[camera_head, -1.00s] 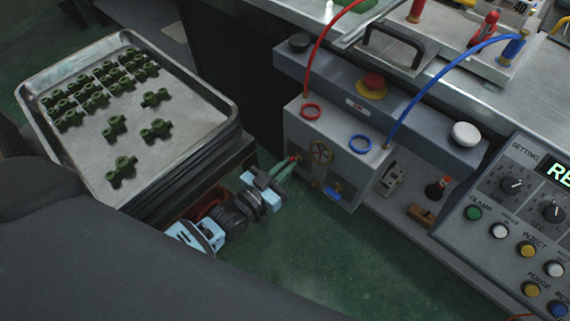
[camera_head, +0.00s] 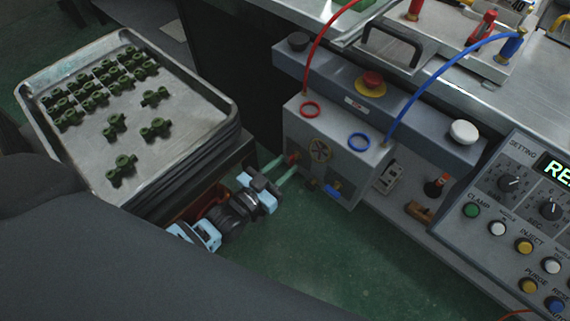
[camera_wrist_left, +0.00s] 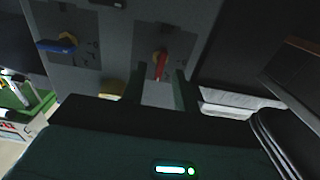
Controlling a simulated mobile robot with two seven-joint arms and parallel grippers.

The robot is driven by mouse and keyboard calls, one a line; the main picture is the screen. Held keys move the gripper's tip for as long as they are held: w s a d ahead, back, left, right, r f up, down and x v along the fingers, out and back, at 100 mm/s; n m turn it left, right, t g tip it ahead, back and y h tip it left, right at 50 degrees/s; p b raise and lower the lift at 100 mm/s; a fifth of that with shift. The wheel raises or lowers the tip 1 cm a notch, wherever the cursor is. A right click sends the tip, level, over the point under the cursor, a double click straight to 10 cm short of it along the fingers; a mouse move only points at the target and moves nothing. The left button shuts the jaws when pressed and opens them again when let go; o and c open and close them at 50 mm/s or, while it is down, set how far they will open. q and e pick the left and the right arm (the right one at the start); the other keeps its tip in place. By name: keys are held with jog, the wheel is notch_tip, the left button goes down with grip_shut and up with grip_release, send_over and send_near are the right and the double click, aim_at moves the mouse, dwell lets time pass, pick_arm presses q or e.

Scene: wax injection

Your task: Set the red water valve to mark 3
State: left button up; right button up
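The red water valve (camera_head: 292,158) is on the lower left of the grey valve box (camera_head: 325,130), small and partly hidden in the head view. In the left wrist view its red handle (camera_wrist_left: 161,66) stands nearly upright on a dark dial plate, whose marks are too small to read. My left gripper (camera_head: 283,167) is open just in front of the red valve. In the left wrist view its two dark green fingertips (camera_wrist_left: 157,84) are on either side of the handle's lower end, with gaps visible. My right gripper is not in view.
A blue valve (camera_head: 334,190) sits right of the red one and also shows in the left wrist view (camera_wrist_left: 57,45). A tray (camera_head: 190,128) of green parts stands left of my gripper. A control panel (camera_head: 500,215) is at right. The floor below the box is clear.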

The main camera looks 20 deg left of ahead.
pick_arm(q)
jog(key=v, duration=0.6)
jog(key=shift+s+p, duration=0.3)
jog(key=shift+s, duration=0.1)
jog(key=shift+a, duration=0.1)
